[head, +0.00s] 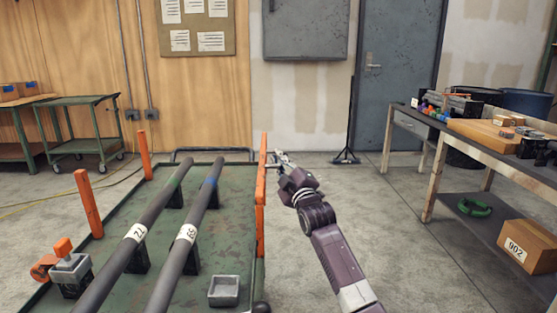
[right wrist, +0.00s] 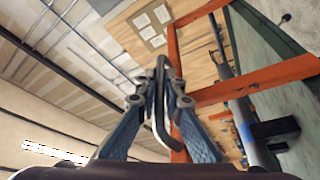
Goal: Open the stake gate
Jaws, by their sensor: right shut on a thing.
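The orange stake gate (head: 261,190) stands upright along the right side of the green platform, seen nearly edge-on in the head view. In the right wrist view its orange rails (right wrist: 258,77) cross the upper right. A grey bent bar handle (right wrist: 160,105) shows at the gate's side. My right gripper (head: 280,156) is beside the gate on its right. In the right wrist view the right gripper's fingers (right wrist: 160,100) are shut on the grey handle. My left gripper is not in view.
The green platform (head: 150,218) bears two long dark pipes (head: 162,208) on black supports and a small grey tray (head: 223,291). Orange stakes (head: 88,204) stand at its left. A workbench (head: 430,190) with a box below stands at the right. Floor (head: 400,250) between gate and bench is clear.

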